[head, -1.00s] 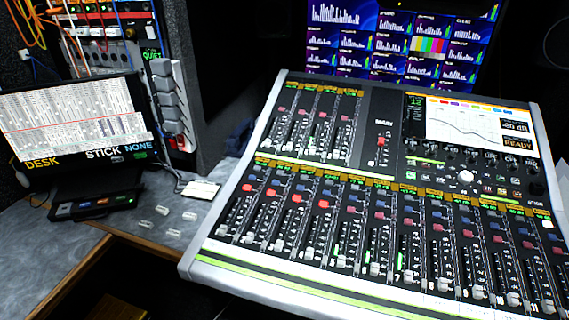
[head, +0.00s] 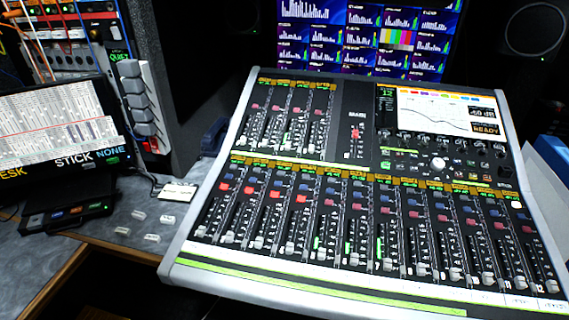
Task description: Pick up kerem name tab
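Several small white name tabs lie loose on the grey desk left of the mixing console. One is at the back left (head: 139,215), one at the back right (head: 168,220), one at the front left (head: 122,231) and one at the front right (head: 152,238). Their lettering is too small to read, so I cannot tell which one is kerem. Neither of my grippers is in the head view.
The large mixing console (head: 180,262) fills the middle and right. A white card (head: 178,192) lies behind the tabs. A black box (head: 68,215) sits under the screen (head: 62,130) at left. The desk's wooden edge (head: 60,280) borders a dark gap in front.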

